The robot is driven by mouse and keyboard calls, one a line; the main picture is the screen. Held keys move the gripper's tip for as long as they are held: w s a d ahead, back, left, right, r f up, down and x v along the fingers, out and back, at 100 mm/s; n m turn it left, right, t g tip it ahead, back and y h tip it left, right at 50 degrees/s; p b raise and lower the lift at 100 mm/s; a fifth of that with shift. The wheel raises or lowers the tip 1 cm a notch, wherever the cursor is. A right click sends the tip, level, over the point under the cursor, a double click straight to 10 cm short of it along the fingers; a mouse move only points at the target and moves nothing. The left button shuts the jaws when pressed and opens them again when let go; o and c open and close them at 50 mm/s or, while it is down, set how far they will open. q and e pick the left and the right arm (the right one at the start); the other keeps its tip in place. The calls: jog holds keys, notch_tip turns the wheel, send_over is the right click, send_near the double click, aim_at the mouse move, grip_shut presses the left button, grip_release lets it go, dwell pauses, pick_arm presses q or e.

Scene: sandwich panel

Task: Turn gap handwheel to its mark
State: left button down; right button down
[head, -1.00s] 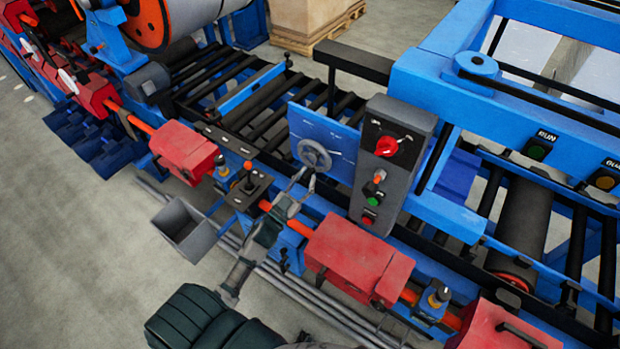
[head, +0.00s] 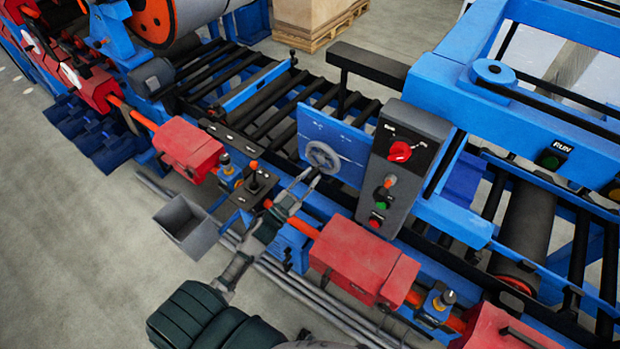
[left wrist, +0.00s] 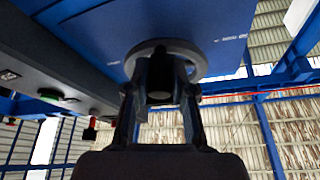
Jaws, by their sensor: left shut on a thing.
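The gap handwheel (head: 322,157) is a grey ring on a blue panel (head: 345,146) with small white marks, left of the grey control box. My left gripper (head: 312,177) reaches up to it from below, its fingers at the wheel's lower front. In the left wrist view the wheel's rim (left wrist: 188,48) is above the fingers, and the gripper (left wrist: 160,95) is shut on a dark round part at the wheel's middle. Whether that part is the hub or a grip knob I cannot tell. The wheel's mark cannot be made out clearly. My right gripper is not in view.
The control box (head: 405,170) with a red knob and buttons stands close right of the wheel. A joystick panel (head: 252,190) is to the left. Red covers (head: 362,262) line the front rail, and a grey bin (head: 187,227) hangs at the front left.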

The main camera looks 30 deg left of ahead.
pick_arm(q)
jog(key=shift+a+r, duration=0.1)
jog(key=shift+r, duration=0.05)
jog(key=c, duration=1.2)
grip_release()
jog(key=shift+o, duration=1.1)
jog(key=v, duration=1.2)
jog(key=shift+w, duration=0.1)
